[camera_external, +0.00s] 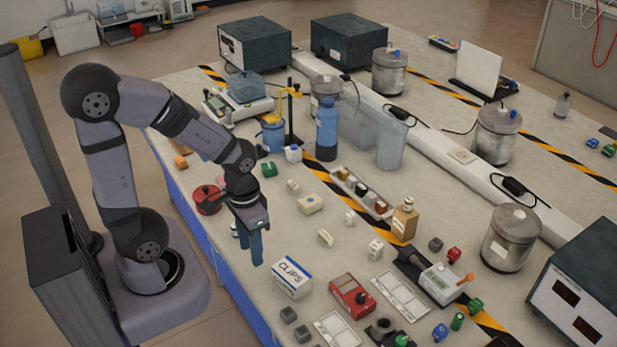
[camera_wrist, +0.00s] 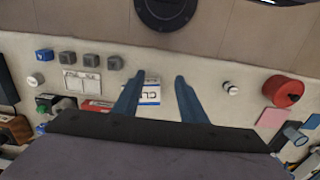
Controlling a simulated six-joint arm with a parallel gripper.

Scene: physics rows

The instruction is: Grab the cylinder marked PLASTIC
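No marking reading PLASTIC is legible in either view, so I cannot tell which cylinder bears it. A small white cylinder with a dark band (camera_wrist: 231,88) stands right of my fingers in the wrist view; in the external view it shows partly behind my gripper (camera_external: 234,229). Another small whitish round piece (camera_wrist: 34,80) is at the far left of the wrist view. My gripper (camera_wrist: 159,77) is open and empty, pointing down above the table's near edge; it also shows in the external view (camera_external: 256,254). The white CLIPS box (camera_wrist: 151,92) appears below, between the fingers.
A red round container (camera_external: 207,198) stands near the table edge, left of my gripper. The CLIPS box (camera_external: 291,278) and a red device (camera_external: 351,296) lie to the right. Grey cubes (camera_external: 288,314) sit near the front edge. A blue bottle (camera_external: 327,130) stands farther back.

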